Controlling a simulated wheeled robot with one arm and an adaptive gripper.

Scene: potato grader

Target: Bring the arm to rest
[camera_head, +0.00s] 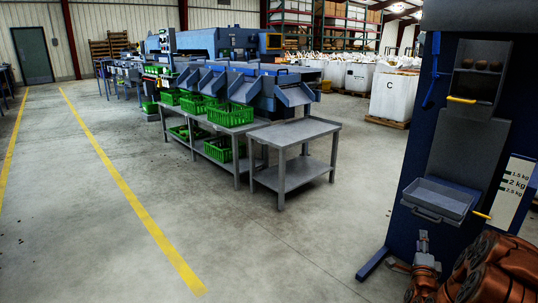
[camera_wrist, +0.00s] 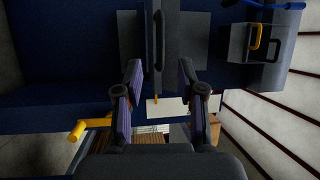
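My gripper (camera_head: 424,243) is at the lower right in the head view, in front of the blue machine and just below its grey tray (camera_head: 441,198). My orange-brown arm is folded at the bottom right corner. In the wrist view my gripper (camera_wrist: 161,72) has its two fingers apart, with nothing held between them. A dark bar handle (camera_wrist: 158,38) on a grey part shows beyond and between the fingertips; I cannot tell its exact distance.
The blue machine (camera_head: 412,233) stands close on the right, with yellow levers (camera_head: 461,100) and a weight label (camera_head: 515,185). A grey table (camera_head: 296,129) and green crates (camera_head: 229,115) stand mid-picture. The concrete floor (camera_head: 240,235) is clear at front left.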

